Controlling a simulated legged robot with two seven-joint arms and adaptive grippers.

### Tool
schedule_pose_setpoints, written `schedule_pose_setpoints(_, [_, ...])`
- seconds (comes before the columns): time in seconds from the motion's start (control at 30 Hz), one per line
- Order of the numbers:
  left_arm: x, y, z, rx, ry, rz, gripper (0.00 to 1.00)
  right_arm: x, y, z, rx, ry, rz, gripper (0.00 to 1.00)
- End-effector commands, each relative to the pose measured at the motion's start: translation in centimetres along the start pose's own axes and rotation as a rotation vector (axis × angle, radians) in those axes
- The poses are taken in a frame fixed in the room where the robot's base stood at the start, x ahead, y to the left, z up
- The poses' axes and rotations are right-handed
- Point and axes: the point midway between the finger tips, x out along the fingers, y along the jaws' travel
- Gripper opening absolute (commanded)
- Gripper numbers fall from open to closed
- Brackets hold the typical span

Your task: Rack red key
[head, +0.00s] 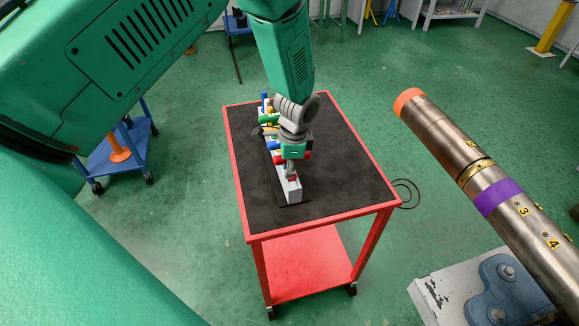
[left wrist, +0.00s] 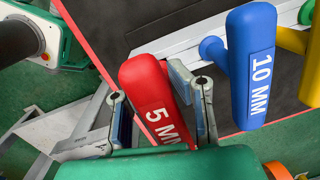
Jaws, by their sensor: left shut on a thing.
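The red key (left wrist: 150,95), marked "5 MM", stands between the fingers of my left gripper (left wrist: 160,110) in the left wrist view, and the gripper is shut on it. In the head view my left gripper (head: 291,168) is low over the near part of the light grey rack (head: 292,190) on the cart. The rack shows in the left wrist view as a pale bar (left wrist: 180,42) behind the red key. I cannot tell whether the red key's shaft is in the rack, as its lower part is hidden. My right gripper is out of view.
A blue key (left wrist: 250,65), marked "10 MM", and a yellow key (left wrist: 293,40) are right of the red one. The red cart (head: 385,207) has a dark top with free room on its right. A pipe (head: 445,138) in a vise stands at right.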

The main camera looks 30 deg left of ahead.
Motion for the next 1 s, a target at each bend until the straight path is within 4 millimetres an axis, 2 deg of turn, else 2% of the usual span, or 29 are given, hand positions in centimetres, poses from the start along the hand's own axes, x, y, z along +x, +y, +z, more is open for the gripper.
schedule_pose_setpoints(1.0, [0.89,0.03,-0.1,0.0,0.001,0.0,0.0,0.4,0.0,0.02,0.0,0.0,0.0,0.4])
